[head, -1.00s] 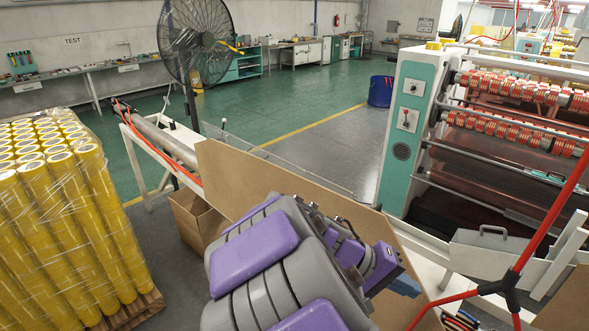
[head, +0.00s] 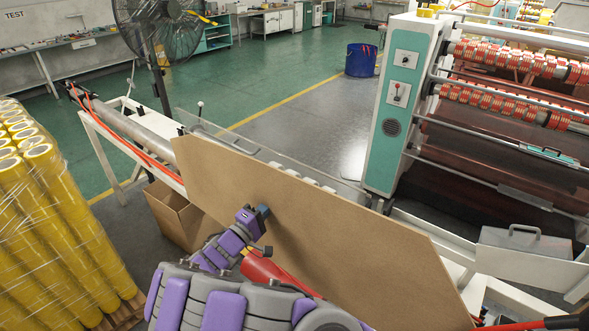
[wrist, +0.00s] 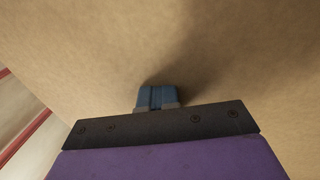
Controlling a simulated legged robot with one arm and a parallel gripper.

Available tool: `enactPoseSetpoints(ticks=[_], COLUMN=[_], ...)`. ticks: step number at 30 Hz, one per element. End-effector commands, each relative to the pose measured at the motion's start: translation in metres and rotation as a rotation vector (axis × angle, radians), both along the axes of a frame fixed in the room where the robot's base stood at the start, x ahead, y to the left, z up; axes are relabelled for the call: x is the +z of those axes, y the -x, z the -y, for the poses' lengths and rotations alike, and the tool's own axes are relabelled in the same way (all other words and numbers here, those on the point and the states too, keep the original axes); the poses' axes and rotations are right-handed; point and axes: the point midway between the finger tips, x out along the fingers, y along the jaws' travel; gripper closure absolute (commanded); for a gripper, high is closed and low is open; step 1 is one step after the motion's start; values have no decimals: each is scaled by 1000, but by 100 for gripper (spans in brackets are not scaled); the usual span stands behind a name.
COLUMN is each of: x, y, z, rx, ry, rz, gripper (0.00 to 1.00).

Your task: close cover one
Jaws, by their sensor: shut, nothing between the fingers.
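A large flat brown panel (head: 330,225), probably cover one, stands tilted along the near side of the machine frame. No label shows on it. My gripper (head: 263,211) has its blue fingertips shut and empty, up against the panel's near face, left of its middle. In the wrist view the brown panel (wrist: 90,60) fills most of the picture. The shut fingertips of my gripper (wrist: 157,97) point at it, with a shadow beside them. I cannot tell whether they touch it. My arm hides part of the panel's lower edge.
A clear sheet with a knob (head: 199,107) stands behind the panel. Wrapped yellow rolls (head: 45,220) stand at left, an open cardboard box (head: 178,214) below the frame. The teal and white machine (head: 404,105) and a grey metal box (head: 523,250) are at right.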

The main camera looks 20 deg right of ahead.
Motion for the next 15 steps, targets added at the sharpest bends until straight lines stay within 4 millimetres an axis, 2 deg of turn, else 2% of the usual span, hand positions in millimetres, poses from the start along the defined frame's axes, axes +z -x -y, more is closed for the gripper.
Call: enactPoseSetpoints(ticks=[5,15], x=[-1,10], y=[-8,-46], z=[8,54], rx=[5,3], ry=[-1,1], rz=[1,0], gripper=[100,100])
